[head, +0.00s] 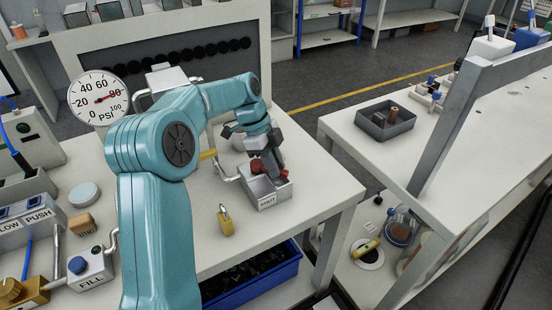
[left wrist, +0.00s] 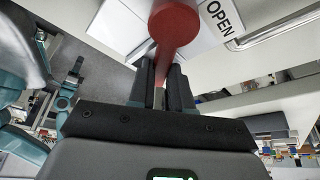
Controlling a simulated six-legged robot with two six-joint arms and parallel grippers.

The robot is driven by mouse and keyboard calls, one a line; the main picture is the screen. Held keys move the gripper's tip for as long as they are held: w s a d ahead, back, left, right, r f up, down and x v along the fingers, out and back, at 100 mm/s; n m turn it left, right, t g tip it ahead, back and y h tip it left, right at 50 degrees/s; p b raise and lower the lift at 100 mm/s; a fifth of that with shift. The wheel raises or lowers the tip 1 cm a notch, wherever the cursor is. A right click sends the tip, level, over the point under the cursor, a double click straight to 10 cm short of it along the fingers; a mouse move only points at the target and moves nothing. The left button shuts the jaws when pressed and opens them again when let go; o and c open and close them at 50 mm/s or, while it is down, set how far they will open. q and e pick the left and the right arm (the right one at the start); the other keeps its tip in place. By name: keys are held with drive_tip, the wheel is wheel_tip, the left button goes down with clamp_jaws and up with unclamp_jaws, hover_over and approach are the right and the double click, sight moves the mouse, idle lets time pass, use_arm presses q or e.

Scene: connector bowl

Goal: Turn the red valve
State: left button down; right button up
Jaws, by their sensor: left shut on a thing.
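The red valve (head: 257,168) stands on a grey metal box (head: 280,189) on the near bench. The box has a SHUT label on its front face in the head view. My left gripper (head: 270,164) reaches down over it from above and is shut on the valve, hiding part of it. In the left wrist view, the red valve handle (left wrist: 176,24) runs between the two dark fingers (left wrist: 163,82). An OPEN label (left wrist: 221,20) shows beside the handle there. My right gripper is not in view.
A yellow padlock (head: 225,220) stands just left of the valve box. A pressure gauge (head: 98,98) and a FILL box (head: 91,268) are at the left. A blue crate (head: 272,280) is below the bench edge. The bench right of the valve is clear.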

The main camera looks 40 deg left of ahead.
use_arm(q)
drive_tip(key=m, duration=0.1)
drive_tip(key=s+m, duration=0.1)
drive_tip(key=m+g+p, duration=0.1)
drive_tip(key=shift+s+d+r+m, duration=0.15)
drive_tip(key=shift+s+r+m, duration=0.1)
drive_tip(key=shift+m, duration=0.05)
drive_tip(key=shift+s+m+g+p, duration=0.25)
drive_tip(key=shift+s+m+g, duration=0.1)
drive_tip(key=shift+m, duration=0.55)
drive_tip(key=shift+s+m+g+p, duration=0.25)
drive_tip(key=shift+s+m+g, duration=0.1)
drive_tip(key=shift+m, duration=0.55)
drive_tip(key=shift+a, duration=0.2)
drive_tip(key=c, duration=1)
unclamp_jaws()
drive_tip(key=shift+s, duration=0.1)
drive_tip(key=shift+c, duration=0.2)
drive_tip(key=shift+f, duration=0.1)
drive_tip(key=p+v, duration=0.2)
drive_tip(key=v, duration=0.8)
wheel_tip(320, 180, up, 6)
drive_tip(key=p, duration=0.5)
hover_over(259, 166)
drive_tip(key=a, duration=0.3)
drive_tip(key=shift+w+d, duration=0.25)
drive_tip(key=shift+w, duration=0.1)
